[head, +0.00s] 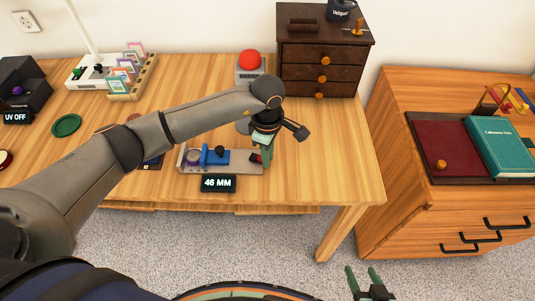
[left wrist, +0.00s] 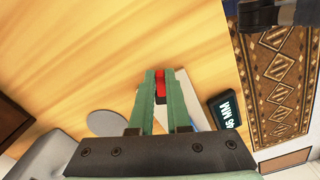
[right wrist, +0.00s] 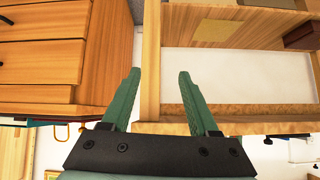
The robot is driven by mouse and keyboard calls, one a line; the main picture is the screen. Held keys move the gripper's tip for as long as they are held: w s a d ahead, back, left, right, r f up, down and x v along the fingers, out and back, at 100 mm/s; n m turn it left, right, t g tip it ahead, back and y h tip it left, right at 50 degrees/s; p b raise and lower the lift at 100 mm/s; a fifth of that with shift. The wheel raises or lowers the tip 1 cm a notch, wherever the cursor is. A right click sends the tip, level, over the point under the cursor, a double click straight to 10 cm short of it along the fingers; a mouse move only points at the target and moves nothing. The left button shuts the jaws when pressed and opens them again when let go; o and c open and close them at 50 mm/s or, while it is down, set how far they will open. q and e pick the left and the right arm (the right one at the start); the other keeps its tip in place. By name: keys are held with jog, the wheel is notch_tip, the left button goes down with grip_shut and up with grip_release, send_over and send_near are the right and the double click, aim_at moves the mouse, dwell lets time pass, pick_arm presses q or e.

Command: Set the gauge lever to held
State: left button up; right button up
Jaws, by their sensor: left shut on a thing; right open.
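The gauge (head: 187,168) is a grey plate with a blue slide (head: 217,157) and a black knob, near the table's front edge. Its black display (head: 219,184) reads 46 MM and also shows in the left wrist view (left wrist: 225,114). My left gripper (head: 264,152) points down at the gauge's right end. In the left wrist view its green fingers (left wrist: 160,82) are shut on a small red part, the lever (left wrist: 160,84). Most of the lever is hidden between the fingers. My right gripper (head: 362,278) is open and empty, low in front of the table's right side.
A red push button (head: 250,60) on a grey box and a dark drawer chest (head: 320,70) stand behind the gauge. A card rack (head: 134,82) and green disc (head: 66,125) are to the left. A wooden cabinet (head: 450,217) stands right of the table (head: 330,150), whose right part is clear.

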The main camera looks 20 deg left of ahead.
pick_arm(q)
grip_shut()
jog(key=shift+w+f+n+b, duration=0.1)
jog(key=shift+w+n+b, duration=0.15)
jog(key=shift+n+b, duration=0.25)
jog(key=shift+w+n, duration=0.15)
jog(key=shift+n, duration=0.75)
jog(key=shift+w, duration=0.1)
pick_arm(e)
jog(key=shift+w+a+f, duration=0.2)
jog(key=shift+w+a, duration=0.15)
jog(key=shift+a, duration=0.15)
